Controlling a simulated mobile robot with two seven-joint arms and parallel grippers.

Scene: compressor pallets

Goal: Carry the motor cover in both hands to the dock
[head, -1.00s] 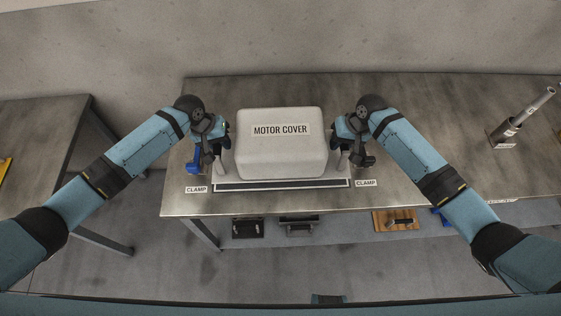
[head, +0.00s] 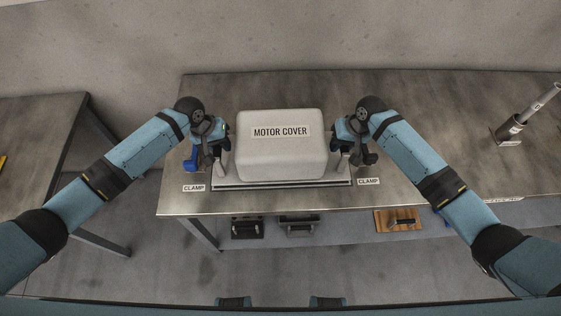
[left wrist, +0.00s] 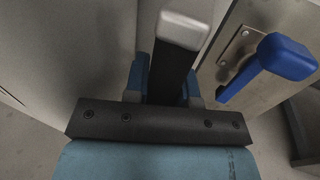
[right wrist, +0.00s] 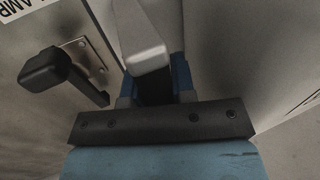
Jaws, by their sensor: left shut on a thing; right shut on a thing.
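The pale grey motor cover (head: 280,158) is level between my two grippers, label upward. My left gripper (head: 221,143) is shut on its left side handle, which shows in the left wrist view (left wrist: 184,30). My right gripper (head: 340,143) is shut on its right side handle, seen in the right wrist view (right wrist: 148,58). The cover is over a dark-edged plate (head: 283,185), apparently the dock; whether they touch is hidden. A blue clamp lever (head: 190,165) is at the left and a black clamp lever (head: 368,157) at the right.
The bench (head: 430,95) has free room behind and right of the cover. An upright tool in a holder (head: 510,132) stands at the right. Another table (head: 35,120) is at the left. A lower shelf holds a wooden board (head: 396,222) and dark parts (head: 299,228).

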